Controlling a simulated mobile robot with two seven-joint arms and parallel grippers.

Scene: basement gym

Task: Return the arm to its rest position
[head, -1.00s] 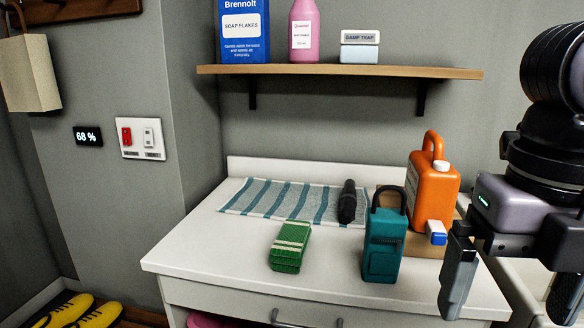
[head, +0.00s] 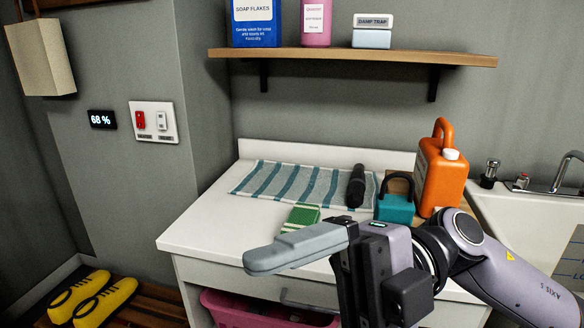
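My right arm comes in from the right side of the head view. Its gripper (head: 268,260) is in front of the white counter (head: 205,222), with a grey finger pointing left. I see the gripper side-on, so I cannot tell whether its fingers are apart. No object shows at the fingertip. The gripper covers part of the counter's front edge and drawer, and the arm and gripper hide the lower parts of the green striped block (head: 301,215) and the teal padlock-shaped item (head: 396,207). My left gripper is not in view.
A striped towel (head: 285,184), a black cylinder (head: 356,186) and an orange jug (head: 440,177) are on the counter. A wooden shelf (head: 350,57) hangs above. A sink (head: 540,215) is at right, a pink basket (head: 265,312) below. The counter's left front is clear.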

